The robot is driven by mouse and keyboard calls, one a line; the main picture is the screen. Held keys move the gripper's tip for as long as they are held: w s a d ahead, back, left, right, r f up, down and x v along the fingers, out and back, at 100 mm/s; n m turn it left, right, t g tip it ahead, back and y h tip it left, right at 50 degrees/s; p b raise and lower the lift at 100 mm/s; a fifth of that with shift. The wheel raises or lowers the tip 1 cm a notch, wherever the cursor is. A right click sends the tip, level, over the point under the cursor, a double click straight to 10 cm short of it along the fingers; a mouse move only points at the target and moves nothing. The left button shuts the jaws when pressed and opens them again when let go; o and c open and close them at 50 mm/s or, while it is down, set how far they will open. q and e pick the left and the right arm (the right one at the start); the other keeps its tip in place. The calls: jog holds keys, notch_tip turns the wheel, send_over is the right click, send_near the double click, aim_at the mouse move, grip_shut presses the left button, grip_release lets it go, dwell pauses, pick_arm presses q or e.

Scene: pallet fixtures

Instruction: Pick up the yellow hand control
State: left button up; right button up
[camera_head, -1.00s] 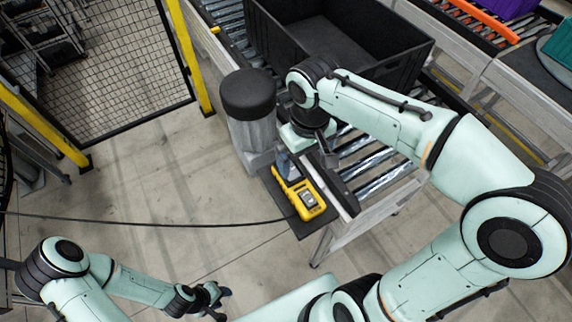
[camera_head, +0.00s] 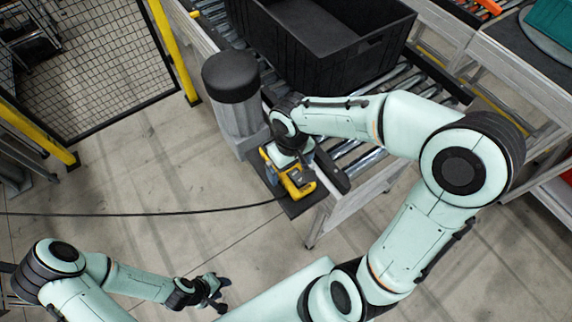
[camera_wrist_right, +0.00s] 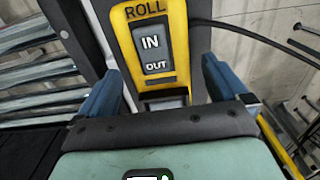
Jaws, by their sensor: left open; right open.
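The yellow hand control (camera_head: 298,184) lies on a small dark shelf (camera_head: 297,207) at the end of the roller conveyor, partly hidden by my right wrist. My left gripper (camera_head: 216,291) is open and empty, low over the floor.
A grey post with a black cap (camera_head: 231,78) stands left of the hand control. A black crate (camera_head: 320,45) sits on the conveyor behind. A black cable (camera_head: 140,214) runs left from the control. A mesh fence (camera_head: 90,60) stands at the left.

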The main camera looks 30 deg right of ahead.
jog(key=shift+s+f, duration=0.1)
jog(key=shift+c, duration=0.3)
jog(key=c, duration=1.4)
